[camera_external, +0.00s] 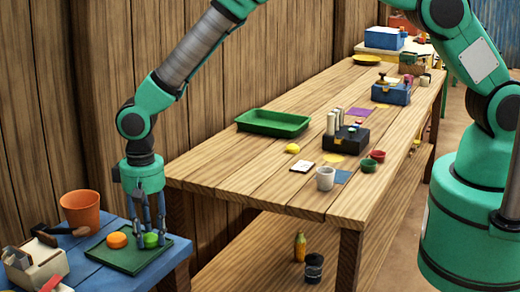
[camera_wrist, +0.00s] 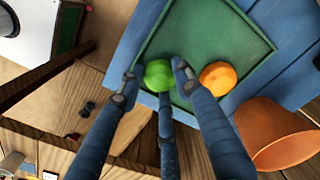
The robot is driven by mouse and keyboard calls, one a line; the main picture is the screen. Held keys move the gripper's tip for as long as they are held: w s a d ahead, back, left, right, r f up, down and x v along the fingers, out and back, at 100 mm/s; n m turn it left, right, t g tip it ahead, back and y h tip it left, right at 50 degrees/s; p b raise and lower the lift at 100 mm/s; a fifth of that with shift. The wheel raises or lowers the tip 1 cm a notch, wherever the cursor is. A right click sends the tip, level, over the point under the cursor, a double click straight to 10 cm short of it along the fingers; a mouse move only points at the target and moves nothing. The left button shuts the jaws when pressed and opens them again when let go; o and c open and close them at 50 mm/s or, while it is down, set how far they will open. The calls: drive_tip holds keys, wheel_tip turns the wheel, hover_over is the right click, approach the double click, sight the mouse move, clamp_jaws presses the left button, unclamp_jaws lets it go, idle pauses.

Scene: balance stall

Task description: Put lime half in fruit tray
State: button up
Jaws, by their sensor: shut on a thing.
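The green lime half (camera_external: 150,240) is between the fingers of my gripper (camera_external: 150,236), over a flat dark green tray or board (camera_external: 124,262) on the blue table. In the wrist view the lime half (camera_wrist: 158,75) sits between my blue fingertips (camera_wrist: 157,82), which close around it. I cannot tell whether it touches the board. An orange half (camera_external: 117,240) lies beside it on the board; it also shows in the wrist view (camera_wrist: 217,78). A deeper bright green tray (camera_external: 273,123), seemingly empty, stands on the long wooden table. I cannot tell which of the two is the fruit tray.
A terracotta pot (camera_external: 82,211) and a white-and-wood box (camera_external: 36,266) stand on the blue table (camera_external: 165,258) near the board. The higher wooden table (camera_external: 225,165) carries a yellow lemon-like item (camera_external: 292,149), a grey cup (camera_external: 325,178) and a dark block with cylinders (camera_external: 345,137).

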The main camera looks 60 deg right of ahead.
sight(150, 235)
drive_tip(key=shift+f, duration=0.2)
drive_tip(key=o, duration=0.9)
drive_tip(key=shift+o, duration=0.2)
drive_tip(key=shift+r, duration=0.2)
wheel_tip(150, 235, up, 12)
drive_tip(key=p, duration=0.1)
idle(0.4)
